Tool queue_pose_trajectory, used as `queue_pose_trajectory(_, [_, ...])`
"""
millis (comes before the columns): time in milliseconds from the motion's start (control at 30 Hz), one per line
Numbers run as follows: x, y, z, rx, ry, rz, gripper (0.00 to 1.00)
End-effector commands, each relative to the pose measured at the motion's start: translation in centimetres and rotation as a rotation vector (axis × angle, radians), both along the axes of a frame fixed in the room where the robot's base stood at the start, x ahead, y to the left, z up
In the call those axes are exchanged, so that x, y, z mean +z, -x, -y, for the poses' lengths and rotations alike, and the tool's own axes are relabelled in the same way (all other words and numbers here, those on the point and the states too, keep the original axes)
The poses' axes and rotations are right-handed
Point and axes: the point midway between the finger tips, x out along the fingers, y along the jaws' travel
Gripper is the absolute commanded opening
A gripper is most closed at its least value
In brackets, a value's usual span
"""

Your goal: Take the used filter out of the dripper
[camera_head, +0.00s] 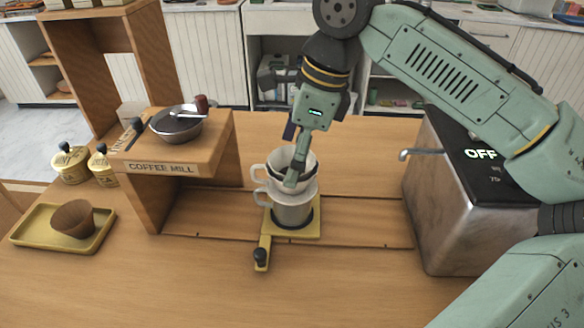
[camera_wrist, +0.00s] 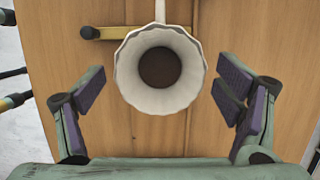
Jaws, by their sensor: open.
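The white dripper (camera_head: 276,160) has a side handle and sits on a light cup or server (camera_head: 291,208) on a yellow stand. In the wrist view, a pale fluted cone (camera_wrist: 128,75) with a dark brown round bottom (camera_wrist: 159,67) fills the dripper's mouth. I cannot tell the filter's paper from the dripper wall there. My gripper (camera_head: 293,160) points down over the dripper, and one finger hides part of its mouth. In the wrist view, my gripper (camera_wrist: 163,95) is open and empty, its purple pads apart on either side of the cone.
A wooden shelf marked COFFEE MILL (camera_head: 175,165) stands at left, bearing a bowl-shaped mill with a crank. A yellow tray (camera_head: 30,238) holds a brown cup-shaped piece (camera_head: 72,218). A metal box (camera_head: 460,205) marked OFF stands at right.

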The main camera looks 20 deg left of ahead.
Motion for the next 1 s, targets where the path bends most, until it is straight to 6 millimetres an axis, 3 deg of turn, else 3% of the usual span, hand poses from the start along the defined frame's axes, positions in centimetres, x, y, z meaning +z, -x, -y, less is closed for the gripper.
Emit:
queue_pose_trajectory(533, [-0.01,0.01,0.02,0.000,0.001,-0.001,0.53])
queue_pose_trajectory(1000, [0.59,0.02,0.01,0.001,0.004,-0.002,0.51])
